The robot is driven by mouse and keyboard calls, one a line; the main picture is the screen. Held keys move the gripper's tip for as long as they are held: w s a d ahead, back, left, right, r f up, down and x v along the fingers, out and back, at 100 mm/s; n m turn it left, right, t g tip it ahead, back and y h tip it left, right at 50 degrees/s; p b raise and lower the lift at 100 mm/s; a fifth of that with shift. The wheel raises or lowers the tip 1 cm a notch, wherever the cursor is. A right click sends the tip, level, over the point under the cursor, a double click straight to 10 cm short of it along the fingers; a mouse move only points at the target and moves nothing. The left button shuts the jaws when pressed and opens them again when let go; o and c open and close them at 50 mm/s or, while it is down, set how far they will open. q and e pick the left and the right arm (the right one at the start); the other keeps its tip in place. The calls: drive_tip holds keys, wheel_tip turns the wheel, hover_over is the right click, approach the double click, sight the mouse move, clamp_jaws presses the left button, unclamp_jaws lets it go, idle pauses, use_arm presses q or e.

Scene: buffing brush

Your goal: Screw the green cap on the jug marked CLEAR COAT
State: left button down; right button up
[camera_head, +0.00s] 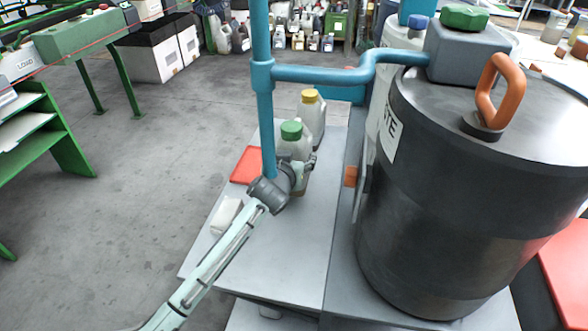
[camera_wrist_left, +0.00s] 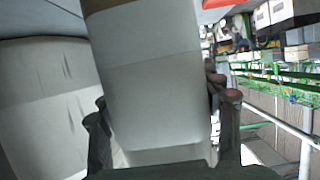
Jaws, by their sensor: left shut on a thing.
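A translucent jug (camera_head: 297,148) with a green cap (camera_head: 291,130) on its top stands upright on the grey bench. I cannot read any CLEAR COAT marking, nor tell how tightly the cap sits. My left gripper (camera_head: 299,170) is at the jug's near side, low on its body. In the left wrist view my left gripper (camera_wrist_left: 162,112) has its two fingers on either side of a pale jug body (camera_wrist_left: 155,75), shut on it. A brownish band shows at the top of that view. My right gripper is not in view.
A jug with a yellow cap (camera_head: 309,96) stands just behind. A red pad (camera_head: 246,165) and a white block (camera_head: 226,215) lie on the bench (camera_head: 285,255). A blue pipe (camera_head: 263,110) rises close to my left gripper. A large dark drum (camera_head: 450,210) blocks the right.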

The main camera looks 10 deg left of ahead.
use_arm(q)
drive_tip(key=shift+r, duration=0.15)
drive_tip(key=shift+f, duration=0.25)
wheel_tip(320, 180, down, 2)
drive_tip(key=shift+f, duration=0.2)
drive_tip(key=shift+f+b, duration=0.35)
drive_tip(key=shift+f, duration=0.35)
drive_tip(key=shift+c, duration=1.7)
unclamp_jaws()
drive_tip(key=shift+f, duration=0.1)
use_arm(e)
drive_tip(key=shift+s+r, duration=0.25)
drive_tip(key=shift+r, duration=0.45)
